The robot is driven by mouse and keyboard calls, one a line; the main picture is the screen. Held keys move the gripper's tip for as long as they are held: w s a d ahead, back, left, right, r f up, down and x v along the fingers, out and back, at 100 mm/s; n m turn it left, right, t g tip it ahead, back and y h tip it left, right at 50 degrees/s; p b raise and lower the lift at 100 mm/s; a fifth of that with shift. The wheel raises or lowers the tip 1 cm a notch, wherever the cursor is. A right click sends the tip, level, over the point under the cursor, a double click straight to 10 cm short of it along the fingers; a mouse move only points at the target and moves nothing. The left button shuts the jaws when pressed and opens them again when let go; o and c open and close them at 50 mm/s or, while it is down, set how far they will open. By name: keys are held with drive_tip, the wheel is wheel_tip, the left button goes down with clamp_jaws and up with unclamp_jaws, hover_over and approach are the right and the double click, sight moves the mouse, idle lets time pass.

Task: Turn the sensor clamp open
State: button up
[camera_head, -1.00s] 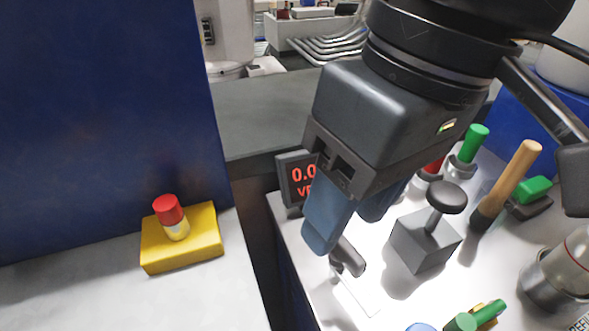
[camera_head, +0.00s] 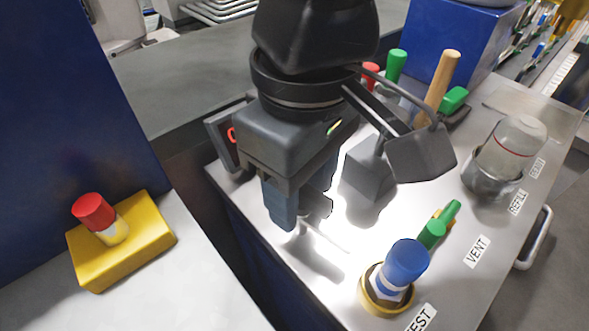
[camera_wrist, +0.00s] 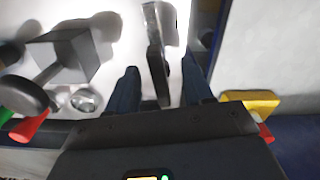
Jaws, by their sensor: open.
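A dark lever on a shiny metal plate, seemingly the sensor clamp, shows in the wrist view (camera_wrist: 157,70). It stands between the two blue fingers of my gripper (camera_head: 303,211), with a visible gap on each side. The fingers are open and point down at the bench top; I cannot tell how far down they reach on the lever. In the head view the fingers hide most of the lever.
A grey block (camera_head: 367,172) with a dark knob stands right of my gripper. A yellow block with a red button (camera_head: 125,245) sits left, across a gap.

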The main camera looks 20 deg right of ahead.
drive_tip(key=shift+f, duration=0.1)
clamp_jaws()
idle(0.5)
drive_tip(key=shift+p, duration=0.35)
drive_tip(key=n+p, duration=0.2)
drive_tip(key=n, duration=0.1)
drive_tip(key=shift+r+p, duration=0.2)
drive_tip(key=shift+p, duration=0.15)
drive_tip(key=n+p, duration=0.3)
drive_tip(key=n, duration=0.1)
drive_tip(key=n+p, duration=0.1)
drive_tip(key=n, duration=0.3)
drive_tip(key=shift+f+n+p, duration=0.1)
drive_tip(key=shift+n+p, duration=0.25)
drive_tip(key=shift+n, duration=0.05)
drive_tip(key=shift+f+n+p, duration=0.1)
drive_tip(key=shift+n+p, duration=0.2)
drive_tip(key=shift+n, duration=1.7)
